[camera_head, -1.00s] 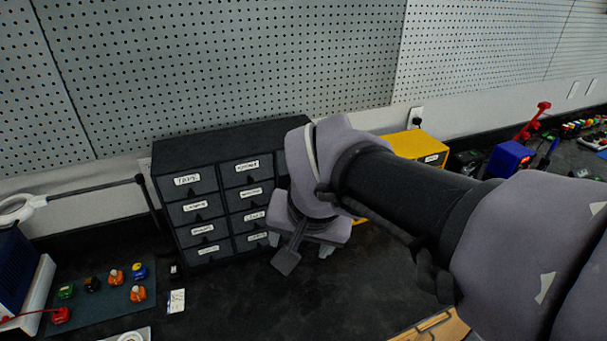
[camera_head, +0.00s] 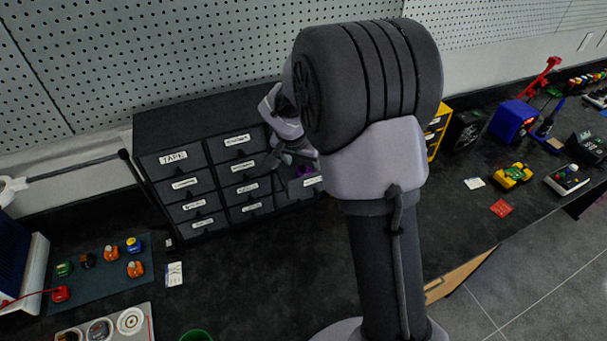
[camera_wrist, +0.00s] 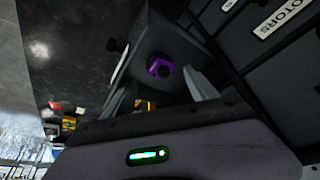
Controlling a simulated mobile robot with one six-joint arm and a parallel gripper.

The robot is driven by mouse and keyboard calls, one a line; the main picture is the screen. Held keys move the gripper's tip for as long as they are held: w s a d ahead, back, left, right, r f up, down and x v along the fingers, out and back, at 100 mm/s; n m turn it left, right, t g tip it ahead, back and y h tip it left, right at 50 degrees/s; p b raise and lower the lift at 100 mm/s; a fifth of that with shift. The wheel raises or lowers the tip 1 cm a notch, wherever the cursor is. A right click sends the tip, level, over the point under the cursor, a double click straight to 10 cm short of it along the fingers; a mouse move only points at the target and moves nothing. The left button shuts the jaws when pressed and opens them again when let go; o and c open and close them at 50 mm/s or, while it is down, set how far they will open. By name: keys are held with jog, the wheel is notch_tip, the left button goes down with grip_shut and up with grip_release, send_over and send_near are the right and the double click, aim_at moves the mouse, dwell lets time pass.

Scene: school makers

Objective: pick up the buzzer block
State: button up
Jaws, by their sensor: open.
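A purple block with a round black top, which looks like the buzzer block (camera_wrist: 160,67), sits inside a pulled-out drawer (camera_wrist: 135,55) of the dark cabinet. A bit of purple also shows in that drawer in the head view (camera_head: 304,171). My gripper (camera_wrist: 161,78) is open, and its two fingers stand either side of the block's line in the wrist view, apart from it as far as I can tell. In the head view my gripper (camera_head: 290,152) is at the open drawer, partly hidden by my arm.
The cabinet (camera_head: 205,115) has several labelled, closed drawers; a MOTORS label (camera_wrist: 281,17) is close on the right. A mat (camera_head: 95,292) with coloured blocks lies at left. A yellow car (camera_head: 512,175) and a blue device (camera_head: 513,120) stand at right. The middle counter is mostly clear.

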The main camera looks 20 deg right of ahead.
aim_at(304, 168)
jog(key=x, duration=0.3)
jog(key=shift+w+f, duration=0.1)
jog(key=shift+c, duration=0.7)
jog(key=c, duration=1.3)
